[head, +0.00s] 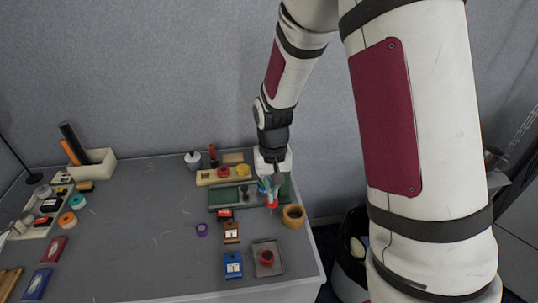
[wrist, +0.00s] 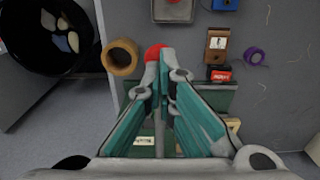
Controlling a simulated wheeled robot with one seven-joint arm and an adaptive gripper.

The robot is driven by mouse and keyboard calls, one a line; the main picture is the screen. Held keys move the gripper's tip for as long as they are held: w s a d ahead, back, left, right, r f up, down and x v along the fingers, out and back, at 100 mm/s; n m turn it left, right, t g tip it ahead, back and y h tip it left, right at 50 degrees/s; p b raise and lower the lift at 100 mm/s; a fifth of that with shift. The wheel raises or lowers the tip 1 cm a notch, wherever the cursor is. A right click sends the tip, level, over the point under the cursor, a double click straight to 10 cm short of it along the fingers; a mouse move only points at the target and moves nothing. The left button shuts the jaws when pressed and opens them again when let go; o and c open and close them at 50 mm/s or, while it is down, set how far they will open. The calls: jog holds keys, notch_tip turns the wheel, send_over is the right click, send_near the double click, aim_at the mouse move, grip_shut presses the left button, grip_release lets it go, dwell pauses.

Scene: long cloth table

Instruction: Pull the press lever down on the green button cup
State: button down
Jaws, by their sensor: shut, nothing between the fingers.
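A red ball knob (head: 271,204) shows just below my gripper (head: 266,186) in the head view. In the wrist view the red knob (wrist: 154,52) is at the tips of my gripper (wrist: 168,58), slightly left of them. The fingers are shut with nothing between them; whether they touch the knob I cannot tell. A green body (head: 286,188), likely the button cup, stands behind the gripper and is partly hidden. In the wrist view a pale lettered label (wrist: 144,141) shows beneath the fingers. The lever's shaft is mostly hidden by the fingers.
A wooden ring (head: 293,216) stands close to the right of the knob, near the table edge. A brown block (head: 231,232), a red box (head: 225,214), a purple ring (head: 202,229), a blue box (head: 233,265) and a grey tray (head: 258,270) lie nearby. The table's left-middle is clear.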

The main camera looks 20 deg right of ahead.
notch_tip(320, 180, up, 15)
jog(key=w+p, duration=0.1)
jog(key=p, duration=0.2)
jog(key=shift+w+d+f, duration=0.15)
jog(key=shift+w+d, duration=0.05)
jog(key=shift+w, duration=0.2)
dwell(1.1)
jog(key=s+r+n+t+b, duration=0.1)
jog(key=s+r+t, duration=0.2)
jog(key=s+r, duration=0.7)
jog(key=s+r+n+t+b, duration=0.1)
jog(key=s+r+t, duration=0.1)
jog(key=s, duration=0.9)
jog(key=shift+s+r+t+b, duration=0.2)
jog(key=shift+s+t+b, duration=0.1)
jog(key=shift+s+b, duration=0.05)
